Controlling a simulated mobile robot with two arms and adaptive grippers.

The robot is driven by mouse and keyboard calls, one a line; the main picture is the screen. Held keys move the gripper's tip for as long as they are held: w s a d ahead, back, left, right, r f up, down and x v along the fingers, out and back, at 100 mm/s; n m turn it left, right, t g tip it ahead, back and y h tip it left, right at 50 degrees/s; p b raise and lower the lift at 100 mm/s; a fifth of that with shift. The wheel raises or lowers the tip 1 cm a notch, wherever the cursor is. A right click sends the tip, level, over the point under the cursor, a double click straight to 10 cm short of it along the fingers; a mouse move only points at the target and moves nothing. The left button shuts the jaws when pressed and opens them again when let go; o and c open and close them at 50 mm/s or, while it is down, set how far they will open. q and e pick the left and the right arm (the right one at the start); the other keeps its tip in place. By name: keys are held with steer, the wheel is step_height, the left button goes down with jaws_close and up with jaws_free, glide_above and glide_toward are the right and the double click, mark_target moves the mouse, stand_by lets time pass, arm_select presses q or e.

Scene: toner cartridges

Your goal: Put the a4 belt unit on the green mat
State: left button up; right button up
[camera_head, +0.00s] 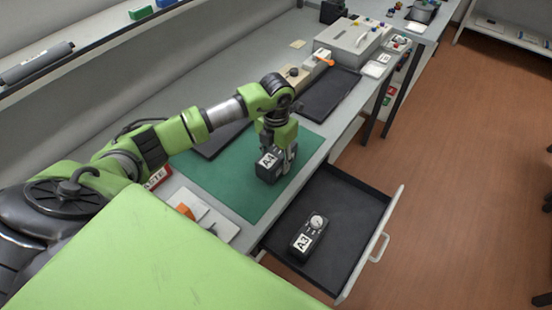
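The a4 belt unit (268,173), a dark block with a white A4 label, is at the right part of the green mat (225,181). My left gripper (283,157) comes down from above with its fingers around the unit and looks shut on it. I cannot tell whether the unit's underside touches the mat or is slightly above it. My arm hides part of the mat's far side. My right gripper is not in view.
An open drawer (343,212) juts out from the bench front, holding a dark A3 unit (307,236). A black tray (328,95) and a grey box (347,42) are farther along the bench. White pieces and an orange item (185,211) lie left of the mat.

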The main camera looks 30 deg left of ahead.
mark_target(276, 153)
arm_select(q)
steer(key=o, duration=0.4)
steer(key=shift+r, duration=0.1)
steer(key=shift+r, duration=0.2)
step_height(276, 153, up, 10)
steer(key=b, duration=0.2)
steer(key=shift+r+b, duration=0.25)
steer(key=shift+b, duration=0.1)
steer(key=shift+r, duration=0.65)
